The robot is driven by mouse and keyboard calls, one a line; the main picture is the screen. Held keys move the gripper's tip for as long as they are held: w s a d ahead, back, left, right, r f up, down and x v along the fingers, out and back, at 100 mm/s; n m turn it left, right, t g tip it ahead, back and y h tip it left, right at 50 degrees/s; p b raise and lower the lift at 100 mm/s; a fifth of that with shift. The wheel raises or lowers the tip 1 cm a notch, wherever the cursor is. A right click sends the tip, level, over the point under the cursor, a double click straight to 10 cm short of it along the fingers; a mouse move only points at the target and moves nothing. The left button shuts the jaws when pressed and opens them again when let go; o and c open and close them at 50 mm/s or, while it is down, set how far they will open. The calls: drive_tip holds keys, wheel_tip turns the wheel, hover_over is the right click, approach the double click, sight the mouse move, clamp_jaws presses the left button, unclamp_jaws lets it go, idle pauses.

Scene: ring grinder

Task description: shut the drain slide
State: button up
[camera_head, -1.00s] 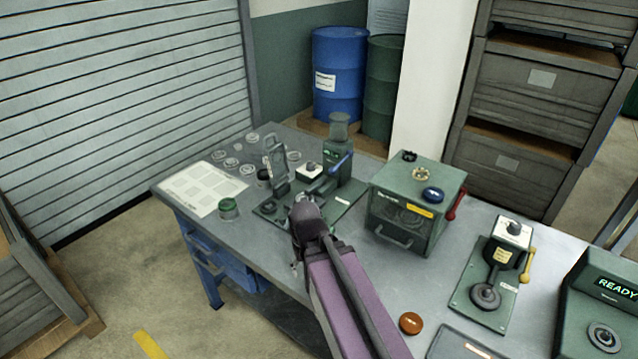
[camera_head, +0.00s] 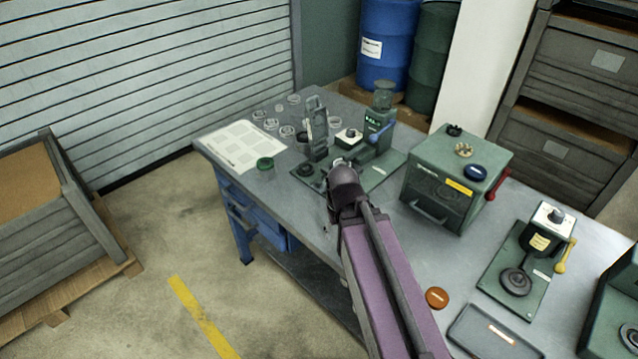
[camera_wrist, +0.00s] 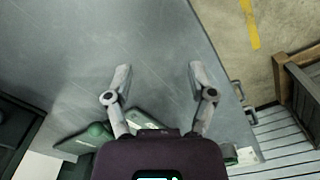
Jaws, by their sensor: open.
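My gripper (camera_wrist: 158,72) is open and empty in the wrist view, its two fingers apart over bare grey bench top. In the head view, my arm hides most of the gripper near the bench's front edge. A green machine (camera_head: 379,133) with a blue lever (camera_head: 381,132) stands on a green base plate just beyond my wrist. I cannot make out the drain slide for certain in either view; my wrist covers part of the machine's front.
A green box (camera_head: 455,185) with a red lever stands to the right. A green-lidded jar (camera_head: 265,163), a white sheet (camera_head: 240,146) and several clear rings lie at the left. An orange-brown disc (camera_head: 437,297) lies near my arm.

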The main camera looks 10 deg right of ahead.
drive_tip(key=shift+w+a, duration=0.1)
drive_tip(key=shift+w, duration=0.2)
drive_tip(key=c, duration=0.7)
drive_tip(key=w+a+n+h, duration=0.1)
drive_tip(key=w+a+n, duration=0.1)
drive_tip(key=w+n, duration=0.1)
drive_tip(key=w+a+r+n+h, duration=0.1)
drive_tip(key=w+n+h, duration=0.1)
drive_tip(key=w+n, duration=0.1)
drive_tip(key=w+a+r+n+h, duration=0.1)
drive_tip(key=w+a+n, duration=0.1)
drive_tip(key=w+n, duration=0.2)
drive_tip(key=shift+w+a+r+h+p, duration=0.1)
drive_tip(key=shift+w+a+h+p, duration=0.25)
drive_tip(key=shift+w, duration=0.1)
clamp_jaws()
drive_tip(key=w+a+r+n+t+h, duration=0.1)
drive_tip(key=w+a+r+n+h, duration=0.3)
drive_tip(key=w+a+n, duration=0.4)
drive_tip(key=shift+w+a+r+n, duration=0.25)
drive_tip(key=shift+a+n, duration=0.55)
drive_tip(key=shift+a, duration=0.15)
